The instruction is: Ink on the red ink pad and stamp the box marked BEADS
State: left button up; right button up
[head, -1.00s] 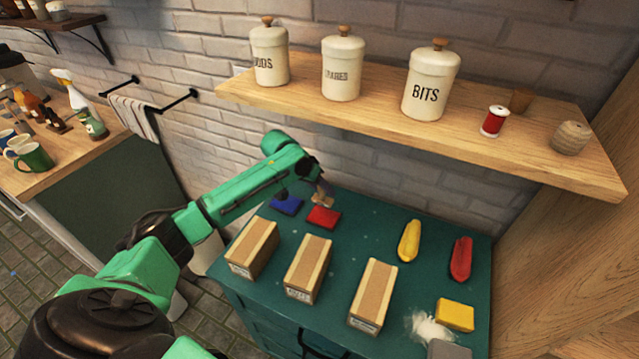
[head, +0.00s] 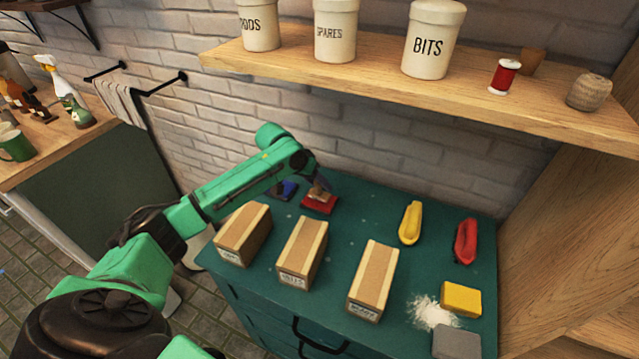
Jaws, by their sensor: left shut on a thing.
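My left gripper (head: 320,184) is at the back of the green cabinet top, shut on a small stamp (head: 318,193). The stamp is at the red ink pad (head: 317,207); I cannot tell whether it touches the pad. The blue ink pad (head: 284,192) lies just left, partly behind my arm. Three brown boxes with pale tape stand in front: a left box (head: 246,231), a middle box (head: 304,249) and a right box (head: 375,278). Their front labels are too small to read surely. My right gripper is not in view.
A yellow block (head: 461,299), white powder (head: 433,312) and a grey block (head: 456,343) are at the front right. A shelf (head: 430,92) with canisters overhangs the back.

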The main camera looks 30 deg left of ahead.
pick_arm(q)
jog(key=shift+d+f, duration=0.1)
jog(key=shift+f, duration=0.5)
dwell(0.9)
notch_tip(320, 180, up, 7)
jog(key=p, duration=0.8)
jog(key=shift+r, duration=0.15)
